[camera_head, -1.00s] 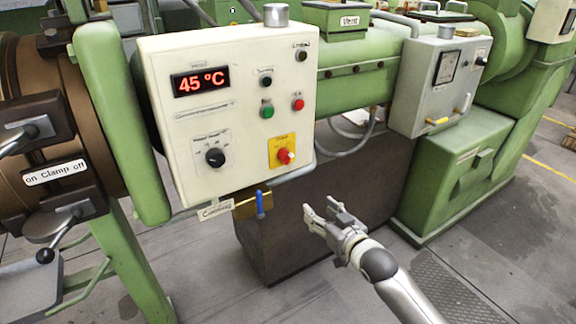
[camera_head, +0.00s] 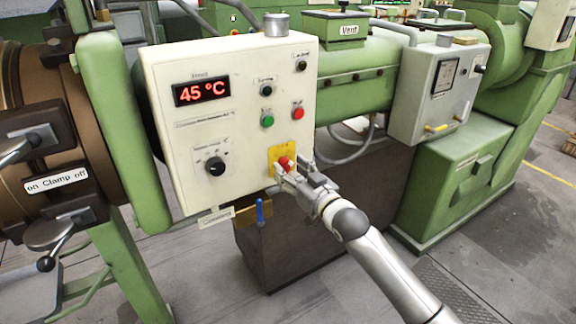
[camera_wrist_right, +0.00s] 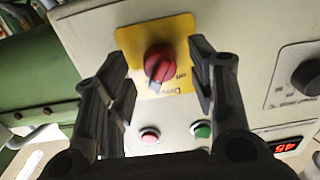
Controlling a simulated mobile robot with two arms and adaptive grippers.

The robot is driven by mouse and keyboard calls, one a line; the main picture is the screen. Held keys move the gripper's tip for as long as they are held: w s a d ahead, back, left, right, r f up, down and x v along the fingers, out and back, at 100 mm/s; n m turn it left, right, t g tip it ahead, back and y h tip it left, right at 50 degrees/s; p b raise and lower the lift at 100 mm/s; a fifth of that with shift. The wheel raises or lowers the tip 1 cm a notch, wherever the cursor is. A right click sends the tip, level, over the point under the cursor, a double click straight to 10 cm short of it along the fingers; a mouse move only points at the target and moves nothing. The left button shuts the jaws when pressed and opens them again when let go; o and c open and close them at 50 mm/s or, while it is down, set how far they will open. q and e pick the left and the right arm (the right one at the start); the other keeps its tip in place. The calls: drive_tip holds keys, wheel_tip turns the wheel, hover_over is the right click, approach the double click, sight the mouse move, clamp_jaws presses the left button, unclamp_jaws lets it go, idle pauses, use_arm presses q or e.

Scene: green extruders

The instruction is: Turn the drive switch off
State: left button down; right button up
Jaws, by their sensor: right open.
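The drive switch (camera_head: 285,163) is a red rotary knob on a yellow plate (camera_head: 274,154), low on the right of the cream control box. My right gripper (camera_head: 293,170) is at the switch, its fingers open and partly covering it in the head view. In the right wrist view the red knob (camera_wrist_right: 159,62) shows between and beyond the two open fingertips (camera_wrist_right: 160,68), on its yellow plate (camera_wrist_right: 180,35). A gap shows on both sides of the knob, and I cannot tell whether either finger touches it. My left gripper is not in view.
The control box (camera_head: 240,130) has a 45 °C display (camera_head: 201,90), a black selector knob (camera_head: 215,166), and green (camera_head: 267,121) and red (camera_head: 298,114) buttons near the switch. A blue-handled valve (camera_head: 260,211) hangs below. A grey meter box (camera_head: 438,90) stands to the right.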

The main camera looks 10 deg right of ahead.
drive_tip(key=shift+x, duration=1)
drive_tip(key=c, duration=1)
drive_tip(key=n+p, duration=0.1)
drive_tip(key=n, duration=0.2)
drive_tip(key=shift+d+n, duration=0.1)
drive_tip(key=shift+n, duration=0.3)
drive_tip(key=n, duration=0.3)
drive_tip(key=shift+n, duration=0.4)
drive_tip(key=n+p, duration=0.1)
drive_tip(key=n, duration=0.5)
drive_tip(key=shift+n, duration=0.3)
